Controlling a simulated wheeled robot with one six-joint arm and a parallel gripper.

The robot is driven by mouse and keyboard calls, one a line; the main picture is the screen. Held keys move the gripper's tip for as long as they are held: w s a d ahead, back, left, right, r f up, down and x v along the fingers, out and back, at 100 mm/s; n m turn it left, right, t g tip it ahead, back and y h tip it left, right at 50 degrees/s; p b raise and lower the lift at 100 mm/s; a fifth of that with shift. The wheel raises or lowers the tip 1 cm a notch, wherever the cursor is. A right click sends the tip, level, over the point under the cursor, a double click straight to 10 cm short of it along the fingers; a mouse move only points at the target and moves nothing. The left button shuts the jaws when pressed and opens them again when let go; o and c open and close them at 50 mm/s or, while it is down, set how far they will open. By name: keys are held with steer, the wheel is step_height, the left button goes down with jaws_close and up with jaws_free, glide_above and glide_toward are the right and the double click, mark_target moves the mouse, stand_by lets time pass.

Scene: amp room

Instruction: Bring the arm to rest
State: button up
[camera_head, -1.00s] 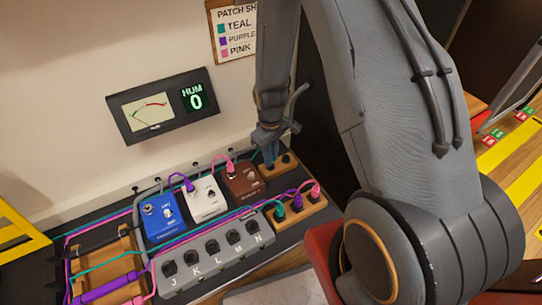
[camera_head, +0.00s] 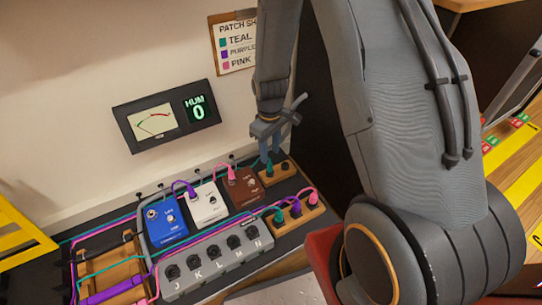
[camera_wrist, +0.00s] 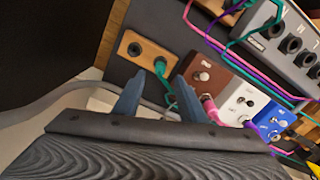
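My gripper (camera_head: 268,157) is at the lower end of my arm, above the small wooden socket block (camera_head: 283,174) at the back right of the pedalboard. In the wrist view my gripper (camera_wrist: 157,100) shows two blue fingers apart with nothing held between them. A teal plug (camera_head: 269,168) stands in the left socket of that block, just below the fingers. In the wrist view the teal plug (camera_wrist: 160,67) sits in the wooden block (camera_wrist: 133,50), beyond the fingertips and apart from them. The block's other socket is empty.
Blue (camera_head: 165,221), white (camera_head: 207,204) and brown (camera_head: 243,188) pedals stand left of the block. A grey switch box (camera_head: 216,262) and a wooden block with teal, purple and pink plugs (camera_head: 298,213) lie in front. A meter (camera_head: 166,115) reading HUM 0 hangs behind.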

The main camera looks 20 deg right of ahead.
steer(key=shift+r, duration=0.5)
